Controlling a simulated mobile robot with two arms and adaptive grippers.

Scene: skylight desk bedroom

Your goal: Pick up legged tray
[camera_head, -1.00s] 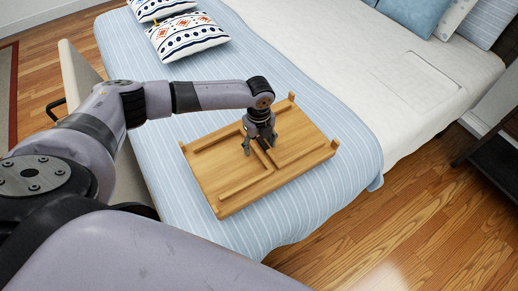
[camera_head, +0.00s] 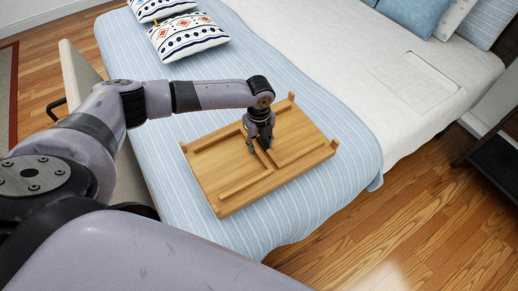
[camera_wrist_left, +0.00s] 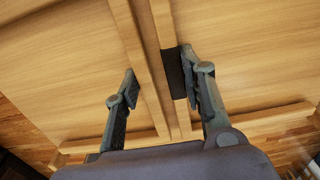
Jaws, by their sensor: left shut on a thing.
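The legged tray (camera_head: 221,168) is light wood and lies upside down on the striped blanket of the bed, its underside bars and corner legs facing up. It fills the left wrist view (camera_wrist_left: 70,75). My left gripper (camera_head: 258,148) points down at the tray's middle. Part of the bar is hidden under the gripper in the head view. My right gripper is in neither view.
The bed (camera_head: 340,75) extends away to the upper right with a white cover. Patterned cushions (camera_head: 187,36) lie at the far left. Wooden floor (camera_head: 400,225) is clear at the lower right. A dark piece of furniture (camera_head: 490,150) stands at the right edge.

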